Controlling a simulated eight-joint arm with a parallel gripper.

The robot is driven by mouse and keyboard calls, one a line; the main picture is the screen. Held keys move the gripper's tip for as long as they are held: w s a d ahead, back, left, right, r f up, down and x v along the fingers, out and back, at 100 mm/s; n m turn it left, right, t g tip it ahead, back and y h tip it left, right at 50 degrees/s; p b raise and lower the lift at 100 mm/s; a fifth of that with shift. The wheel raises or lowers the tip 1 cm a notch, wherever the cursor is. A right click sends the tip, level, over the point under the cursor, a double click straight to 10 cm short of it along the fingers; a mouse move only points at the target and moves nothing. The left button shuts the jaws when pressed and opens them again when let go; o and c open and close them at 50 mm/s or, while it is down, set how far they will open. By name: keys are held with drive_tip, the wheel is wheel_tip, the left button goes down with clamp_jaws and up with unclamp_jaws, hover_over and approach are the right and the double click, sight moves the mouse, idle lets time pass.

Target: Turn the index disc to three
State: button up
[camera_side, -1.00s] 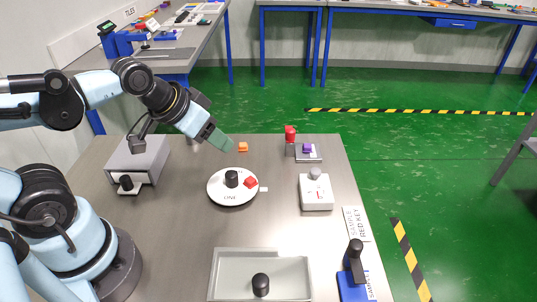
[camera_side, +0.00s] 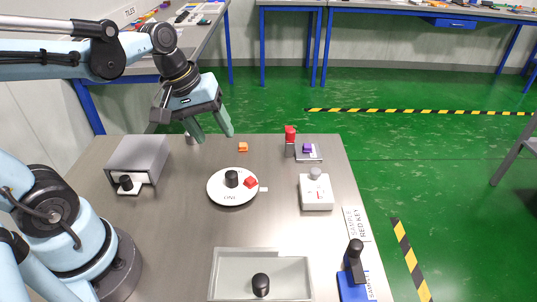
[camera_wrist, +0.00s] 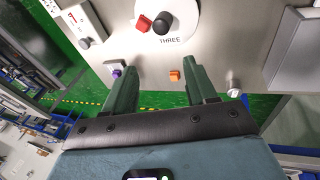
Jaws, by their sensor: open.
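The white index disc (camera_side: 222,197) lies flat on the grey table with a black knob (camera_side: 231,179) at its middle and a red block (camera_side: 250,182) on its right side. ONE shows at its front edge in the side view. A small white tab (camera_side: 263,189) sits just right of the disc. In the wrist view the disc (camera_wrist: 187,12) is cut by the top edge, with THREE toward my gripper. My gripper (camera_side: 214,135) is open and empty, above the table's back edge, behind and apart from the disc. Its green fingers also show in the wrist view (camera_wrist: 160,75).
An orange block (camera_side: 243,147) and a purple block on a plate (camera_side: 308,149) lie at the back. A red-topped post (camera_side: 290,135) and a white dial box (camera_side: 317,198) stand right. A grey box (camera_side: 140,157) stands left; a grey tray (camera_side: 217,268) is in front.

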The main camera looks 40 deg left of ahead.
sight(231, 173)
drive_tip(key=f+n+g+h, duration=0.1)
drive_tip(key=f+n, duration=0.2)
drive_tip(key=w+d+f+n+g+h, duration=0.1)
drive_tip(key=f+n, duration=0.2)
drive_tip(key=f, duration=0.1)
drive_tip(key=w+f+n+g+h, duration=0.1)
drive_tip(key=f+n, duration=0.2)
drive_tip(key=shift+d+f+n+g, duration=0.3)
drive_tip(key=shift+d+f, duration=0.1)
idle(0.3)
clamp_jaws()
idle(0.4)
